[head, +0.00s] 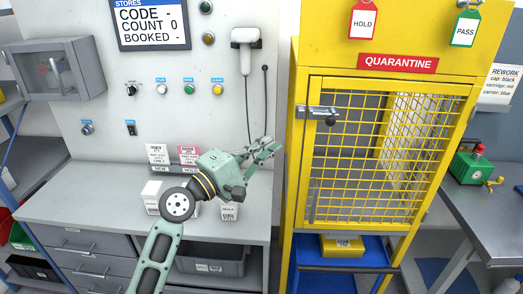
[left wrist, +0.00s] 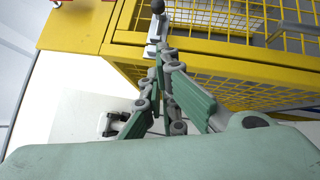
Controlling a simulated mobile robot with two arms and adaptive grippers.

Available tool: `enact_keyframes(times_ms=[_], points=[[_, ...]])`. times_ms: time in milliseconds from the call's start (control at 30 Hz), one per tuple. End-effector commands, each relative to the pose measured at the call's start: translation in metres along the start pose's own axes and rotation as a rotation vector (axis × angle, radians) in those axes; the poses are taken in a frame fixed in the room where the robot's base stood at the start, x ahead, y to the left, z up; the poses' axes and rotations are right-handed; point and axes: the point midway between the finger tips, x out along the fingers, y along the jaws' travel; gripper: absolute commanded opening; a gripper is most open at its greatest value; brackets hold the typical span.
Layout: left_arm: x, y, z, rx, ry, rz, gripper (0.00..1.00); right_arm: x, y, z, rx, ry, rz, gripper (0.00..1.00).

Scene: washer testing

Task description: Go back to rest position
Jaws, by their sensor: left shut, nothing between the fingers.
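My left gripper (head: 264,149) is raised over the grey bench, just left of the yellow quarantine cabinet (head: 369,44). Its arm comes up from the bottom of the head view. In the left wrist view the fingers (left wrist: 163,100) are shut together with nothing between them. They appear in front of the cabinet's edge and mesh door, and no contact with it can be made out. The cabinet's mesh door (head: 352,218) looks closed, with a latch and black knob (head: 331,121) at its upper left. My right gripper is in neither view.
A hand scanner (head: 246,38) hangs on the wall panel above the bench. White labelled boxes stand on the bench (head: 100,205) around my left arm, partly hidden. A yellow box (head: 342,246) sits below the cabinet door. A green device (head: 473,167) stands on the right table.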

Motion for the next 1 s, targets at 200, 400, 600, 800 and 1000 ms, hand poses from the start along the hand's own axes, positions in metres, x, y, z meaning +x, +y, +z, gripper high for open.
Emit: enact_keyframes(times_ms=[200,400,600,800,1000], points=[[-0.023,-0.038,0.01,0.1,0.0,-0.091,0.0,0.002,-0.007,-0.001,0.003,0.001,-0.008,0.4],[-0.096,-0.152,0.034,0.445,-0.027,-0.421,0.0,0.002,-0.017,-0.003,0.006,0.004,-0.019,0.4],[-0.211,-0.248,0.055,0.782,-0.128,-0.829,0.0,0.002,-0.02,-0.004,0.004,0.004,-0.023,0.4],[-0.311,-0.286,0.068,0.965,-0.255,-1.142,0.0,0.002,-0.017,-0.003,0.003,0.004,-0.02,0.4],[-0.382,-0.296,0.08,1.045,-0.362,-1.35,0.0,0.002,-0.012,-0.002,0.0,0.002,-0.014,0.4]])
